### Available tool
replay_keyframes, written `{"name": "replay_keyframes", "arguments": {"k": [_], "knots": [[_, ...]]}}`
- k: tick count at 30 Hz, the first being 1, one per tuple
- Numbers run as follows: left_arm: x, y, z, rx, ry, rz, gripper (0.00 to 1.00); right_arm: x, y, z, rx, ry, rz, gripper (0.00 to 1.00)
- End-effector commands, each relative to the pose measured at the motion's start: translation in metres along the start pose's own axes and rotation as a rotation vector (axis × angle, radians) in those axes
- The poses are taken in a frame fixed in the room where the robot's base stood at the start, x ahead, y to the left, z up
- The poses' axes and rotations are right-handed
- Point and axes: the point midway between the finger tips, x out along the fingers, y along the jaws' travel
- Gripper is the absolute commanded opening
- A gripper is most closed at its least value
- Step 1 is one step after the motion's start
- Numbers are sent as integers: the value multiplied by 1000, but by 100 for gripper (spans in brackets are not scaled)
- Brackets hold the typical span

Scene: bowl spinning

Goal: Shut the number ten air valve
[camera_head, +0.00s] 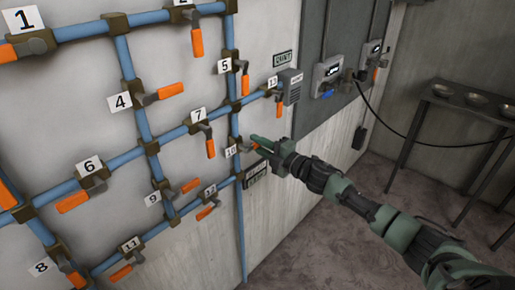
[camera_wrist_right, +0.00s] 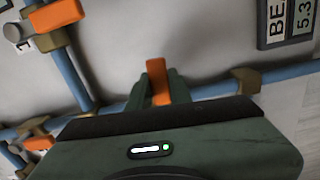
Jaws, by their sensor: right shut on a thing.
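The number 10 tag (camera_head: 231,151) is on the blue pipework at the middle of the head view, low on the wall. My right gripper (camera_head: 262,142) reaches in from the right and is at the valve just right of this tag. In the wrist view, the orange handle (camera_wrist_right: 158,82) stands between the green fingers of my right gripper (camera_wrist_right: 156,92), which is shut on it. The handle points away from the blue pipe (camera_wrist_right: 212,91) in that view. The gripper body hides the valve's lower part. My left gripper is not in view.
Several other numbered valves with orange handles are close by, including valve 7 (camera_head: 210,148), valve 13 (camera_head: 279,106) and valve 5 (camera_head: 245,84). A small display panel (camera_head: 256,174) is just below the gripper. A metal stand with bowls (camera_head: 468,107) is at the right.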

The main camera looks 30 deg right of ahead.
Motion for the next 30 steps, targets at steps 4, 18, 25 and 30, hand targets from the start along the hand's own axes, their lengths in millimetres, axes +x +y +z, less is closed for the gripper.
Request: {"name": "replay_keyframes", "arguments": {"k": [4,18,25,30], "knots": [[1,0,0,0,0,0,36,0,2,0,-57,0,-2,0],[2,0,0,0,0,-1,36,0,4,0,-104,0,-3,0],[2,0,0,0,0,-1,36,0,4,0,-104,0,-3,37],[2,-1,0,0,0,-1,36,0,4,0,-101,0,-2,42]]}}
